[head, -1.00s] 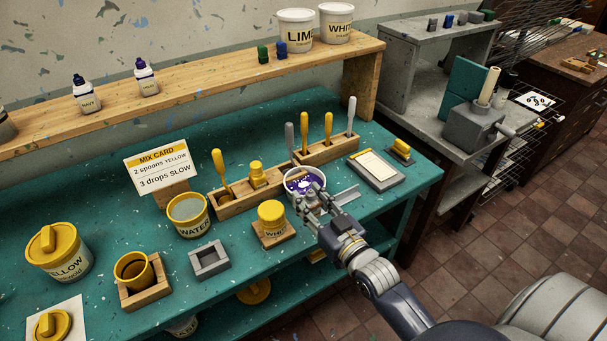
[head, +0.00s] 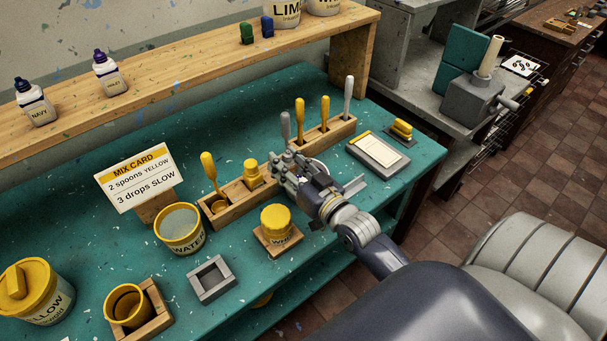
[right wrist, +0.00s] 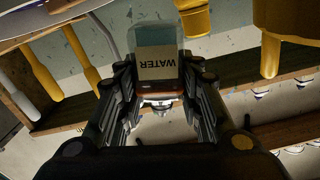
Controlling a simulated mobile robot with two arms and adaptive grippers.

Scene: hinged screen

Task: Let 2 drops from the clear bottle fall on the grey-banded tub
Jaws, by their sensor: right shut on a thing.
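My right gripper (head: 285,172) is over the wooden rack on the teal bench in the head view. In the right wrist view its fingers (right wrist: 157,85) are closed around the neck end of a clear bottle (right wrist: 155,50) with a label that reads WATER, upside down in that picture. My gripper hides the bottle in the head view. I cannot pick out the grey-banded tub now; my right wrist covers the spot where an open white tub with purple contents showed earlier. My left gripper is out of view.
The wooden rack (head: 237,203) holds spoons and a yellow-capped bottle (head: 252,174). A yellow-lidded jar (head: 279,224), an open yellow water tub (head: 180,230), a grey square frame (head: 211,280) and a mix card (head: 138,178) stand nearby. Bare bench lies around the frame.

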